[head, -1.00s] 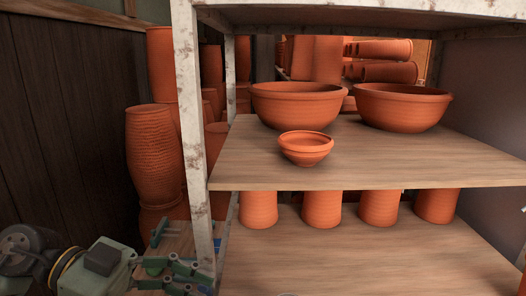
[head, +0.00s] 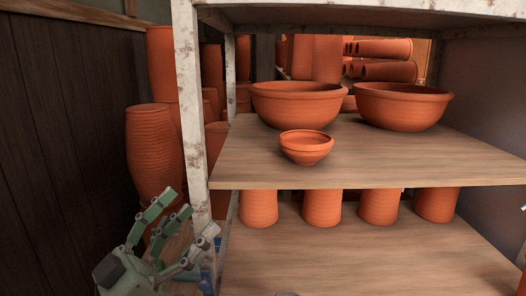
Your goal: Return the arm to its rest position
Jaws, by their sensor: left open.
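My left gripper (head: 186,228) is at the lower left of the head view, in front of the rack's left post. Its green and grey fingers are spread apart and point up and to the right, with nothing between them. It is apart from the pots on the shelves. A small terracotta bowl (head: 306,148) sits near the front edge of the upper wooden shelf (head: 250,170). My right gripper is not clearly in view; only a tiny pale bit shows at the right edge.
The rack's worn white post (head: 190,100) stands close to my left gripper. Two large bowls (head: 298,104) (head: 402,106) sit behind the small bowl. Several cups (head: 322,208) stand on the lower shelf (head: 370,260), whose front is mostly bare. Tall jars (head: 154,150) stand left of the post.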

